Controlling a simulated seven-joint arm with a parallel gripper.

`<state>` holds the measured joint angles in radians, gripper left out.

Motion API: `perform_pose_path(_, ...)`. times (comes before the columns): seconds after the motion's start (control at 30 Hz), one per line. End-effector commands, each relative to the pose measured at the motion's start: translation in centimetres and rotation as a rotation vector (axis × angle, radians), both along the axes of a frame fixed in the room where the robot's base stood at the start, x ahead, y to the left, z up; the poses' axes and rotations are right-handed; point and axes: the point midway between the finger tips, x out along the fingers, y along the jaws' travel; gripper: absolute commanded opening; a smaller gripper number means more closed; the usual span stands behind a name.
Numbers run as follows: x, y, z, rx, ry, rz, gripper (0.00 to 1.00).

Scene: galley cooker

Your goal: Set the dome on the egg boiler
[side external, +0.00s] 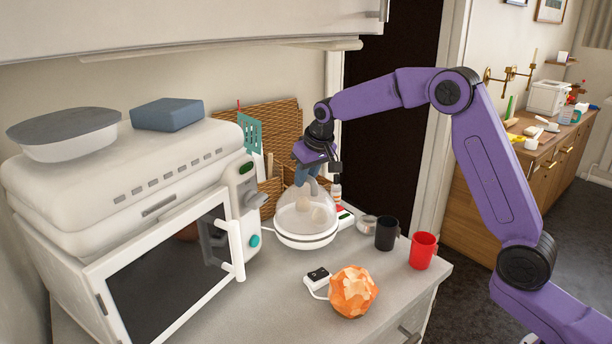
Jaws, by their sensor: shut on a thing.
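The clear dome (292,208) is see-through and stands upright over the egg boiler (306,241), a low round white base on the counter. Its rim appears level with the top of the base; I cannot tell whether it touches or hovers just above. Pale eggs (318,214) show through the dome. My gripper (311,180) points down at the top of the dome and is shut on it. The fingers partly hide the dome's top.
A white cooker (140,190) with a dark glass door stands left of the boiler. A black mug (386,234), a red mug (423,251) and a small glass bowl (367,223) are to the right. An orange faceted object (353,291) and a white switch box (318,276) lie in front.

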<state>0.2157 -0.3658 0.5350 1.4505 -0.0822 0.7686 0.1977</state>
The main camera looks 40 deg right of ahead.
Motion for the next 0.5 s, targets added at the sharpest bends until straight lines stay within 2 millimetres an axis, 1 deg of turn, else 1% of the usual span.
perform_pose_path(0.43, 0.02, -0.06, -0.02, 0.000, -0.001, 0.000, 0.00)
perform_pose_path(0.47, 0.02, -0.05, -0.02, 0.000, -0.001, 0.000, 0.28)
perform_pose_path(0.5, 0.02, -0.05, -0.02, 0.000, -0.001, 0.000, 0.41)
